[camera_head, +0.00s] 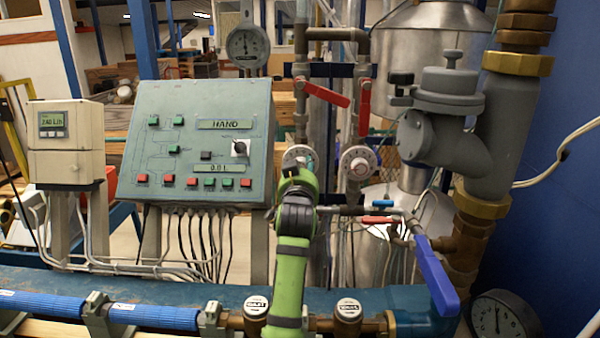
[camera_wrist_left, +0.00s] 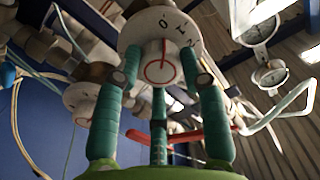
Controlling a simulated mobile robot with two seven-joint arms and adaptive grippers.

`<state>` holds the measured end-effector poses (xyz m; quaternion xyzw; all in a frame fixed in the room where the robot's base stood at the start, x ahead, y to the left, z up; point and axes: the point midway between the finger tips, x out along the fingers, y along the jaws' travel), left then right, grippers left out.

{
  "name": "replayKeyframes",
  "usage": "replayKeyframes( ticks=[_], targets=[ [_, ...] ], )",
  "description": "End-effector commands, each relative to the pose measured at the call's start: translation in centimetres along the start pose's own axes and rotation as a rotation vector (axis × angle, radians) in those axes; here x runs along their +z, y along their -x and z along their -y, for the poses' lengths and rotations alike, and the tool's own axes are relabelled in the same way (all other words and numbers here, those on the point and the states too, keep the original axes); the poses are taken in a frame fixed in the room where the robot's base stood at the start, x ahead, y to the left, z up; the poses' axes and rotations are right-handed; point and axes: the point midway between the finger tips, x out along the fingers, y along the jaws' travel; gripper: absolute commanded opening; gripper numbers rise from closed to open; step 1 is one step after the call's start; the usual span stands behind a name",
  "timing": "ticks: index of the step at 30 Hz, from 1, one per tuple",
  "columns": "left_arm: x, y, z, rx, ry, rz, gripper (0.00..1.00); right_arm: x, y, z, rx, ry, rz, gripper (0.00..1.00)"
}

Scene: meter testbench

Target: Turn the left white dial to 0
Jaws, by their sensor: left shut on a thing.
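The left white dial (camera_head: 297,156) sits on the left pipe, right of the control panel. It also shows in the left wrist view (camera_wrist_left: 145,28), with dark figures on its rim and a red line on its round centre knob (camera_wrist_left: 158,62). My left gripper (camera_head: 305,168) is at this dial, its arm coming up from below and covering the dial's lower part. In the left wrist view its teal fingers (camera_wrist_left: 160,85) are closed around the centre knob. The right white dial (camera_head: 357,162) stands apart on the neighbouring pipe. My right gripper is not in view.
The green control panel (camera_head: 195,142) stands close on the left. Red valve levers (camera_head: 326,94) hang above the dials. A blue-handled valve (camera_head: 436,275) and grey pipe body (camera_head: 455,125) are on the right. A blue bench beam (camera_head: 380,300) runs below.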

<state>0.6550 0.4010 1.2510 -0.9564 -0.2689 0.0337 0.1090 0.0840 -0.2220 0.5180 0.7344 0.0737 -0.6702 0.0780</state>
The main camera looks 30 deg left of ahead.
Motion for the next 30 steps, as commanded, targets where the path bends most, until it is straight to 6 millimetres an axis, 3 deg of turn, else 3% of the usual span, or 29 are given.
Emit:
replayKeyframes(
  ticks=[1,19,20,21,30],
  targets=[
    [-0.68,0.06,0.12,-0.002,0.016,-0.016,0.09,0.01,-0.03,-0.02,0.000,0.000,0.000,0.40],
    [-0.93,0.06,0.34,-0.006,0.051,-0.021,0.09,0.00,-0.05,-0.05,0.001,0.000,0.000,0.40],
    [-0.93,0.06,0.35,-0.006,0.051,-0.021,0.49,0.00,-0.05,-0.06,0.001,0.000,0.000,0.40],
    [-0.93,0.06,0.35,-0.006,0.051,-0.021,0.64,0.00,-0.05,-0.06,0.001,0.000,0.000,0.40],
    [-0.46,0.04,0.21,-0.003,0.049,-0.010,0.64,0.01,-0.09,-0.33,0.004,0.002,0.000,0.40]
  ],
)
